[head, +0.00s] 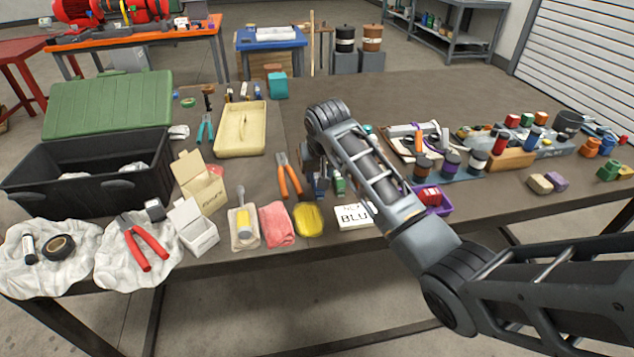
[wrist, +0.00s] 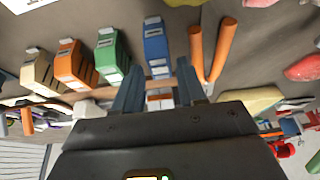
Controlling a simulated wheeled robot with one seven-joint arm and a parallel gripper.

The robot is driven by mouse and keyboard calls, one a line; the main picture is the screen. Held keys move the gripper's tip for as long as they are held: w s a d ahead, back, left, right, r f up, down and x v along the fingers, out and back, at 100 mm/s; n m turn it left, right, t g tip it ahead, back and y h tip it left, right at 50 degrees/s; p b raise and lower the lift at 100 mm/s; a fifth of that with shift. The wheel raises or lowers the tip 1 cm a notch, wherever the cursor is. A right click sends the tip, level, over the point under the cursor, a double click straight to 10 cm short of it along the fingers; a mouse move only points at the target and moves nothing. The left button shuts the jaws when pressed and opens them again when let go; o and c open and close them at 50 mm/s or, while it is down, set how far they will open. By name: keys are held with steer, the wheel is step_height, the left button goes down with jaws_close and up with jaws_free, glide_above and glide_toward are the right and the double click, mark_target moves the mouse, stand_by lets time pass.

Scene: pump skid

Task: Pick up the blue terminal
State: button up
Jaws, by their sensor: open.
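The blue terminal (wrist: 157,47) stands on the table at the end of a row in the wrist view, just beyond my fingertips. In the head view a small blue block (head: 321,187), likely the same terminal, shows partly below my arm. My gripper (wrist: 158,80) is open, with its two fingers apart and the blue terminal in line with the gap between them. A small white and orange item (wrist: 160,101) shows between the fingers; I cannot tell what it is. The green terminal (wrist: 111,55) stands close beside the blue one.
An orange terminal (wrist: 76,64) and a beige terminal (wrist: 42,74) continue the row. Orange-handled pliers (wrist: 214,48) lie close on the blue terminal's other side, also seen in the head view (head: 289,176). A lettered white card (head: 354,216) and yellow sponge (head: 308,220) lie nearer the table edge.

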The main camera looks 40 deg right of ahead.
steer(key=shift+x, duration=1.4)
steer(key=shift+c, duration=0.2)
steer(key=c, duration=0.7)
steer(key=shift+r, duration=0.1)
